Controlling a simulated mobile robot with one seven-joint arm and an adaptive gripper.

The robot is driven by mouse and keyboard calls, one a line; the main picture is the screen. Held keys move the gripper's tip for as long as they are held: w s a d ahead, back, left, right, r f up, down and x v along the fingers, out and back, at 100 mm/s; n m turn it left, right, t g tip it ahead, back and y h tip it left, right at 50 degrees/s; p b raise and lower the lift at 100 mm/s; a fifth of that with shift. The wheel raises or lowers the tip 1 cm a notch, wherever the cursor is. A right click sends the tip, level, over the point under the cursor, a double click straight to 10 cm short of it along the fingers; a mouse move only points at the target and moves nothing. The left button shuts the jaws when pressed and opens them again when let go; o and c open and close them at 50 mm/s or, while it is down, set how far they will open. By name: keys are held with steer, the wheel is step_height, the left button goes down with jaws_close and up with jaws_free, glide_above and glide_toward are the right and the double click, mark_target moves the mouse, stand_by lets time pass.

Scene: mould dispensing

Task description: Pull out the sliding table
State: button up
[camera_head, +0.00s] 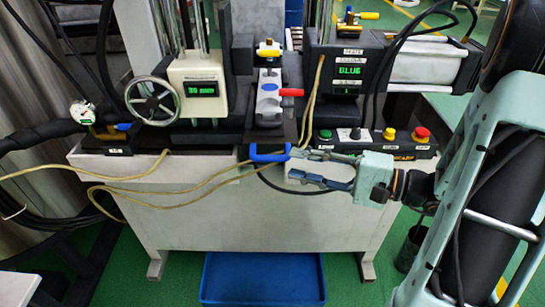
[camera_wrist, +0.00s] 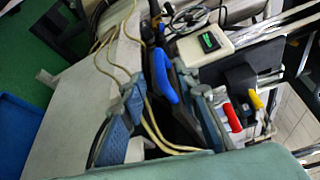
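The sliding table is a dark plate (camera_head: 262,136) in the middle of the machine bench in the head view. Its blue handle (camera_head: 268,155) sticks out over the bench's front edge. My gripper (camera_head: 291,164) is open just right of the handle, with its fingers pointing left. In the wrist view the blue handle (camera_wrist: 166,76) lies ahead, in the gap between the spread fingertips (camera_wrist: 166,93). I cannot tell whether a finger touches it. A grey mould block with a blue spot (camera_head: 269,98) and a red-tipped lever (camera_head: 291,92) stands above the plate.
Yellowish hoses (camera_head: 160,186) hang across the bench front, close to my fingers in the wrist view. A button box (camera_head: 372,142) stands behind my gripper. A handwheel (camera_head: 152,101) is at left. A blue tray (camera_head: 263,278) lies on the floor.

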mark_target(278, 160)
steer(key=x, duration=0.7)
steer(key=shift+a, duration=0.15)
steer(key=shift+c, duration=0.7)
jaws_close()
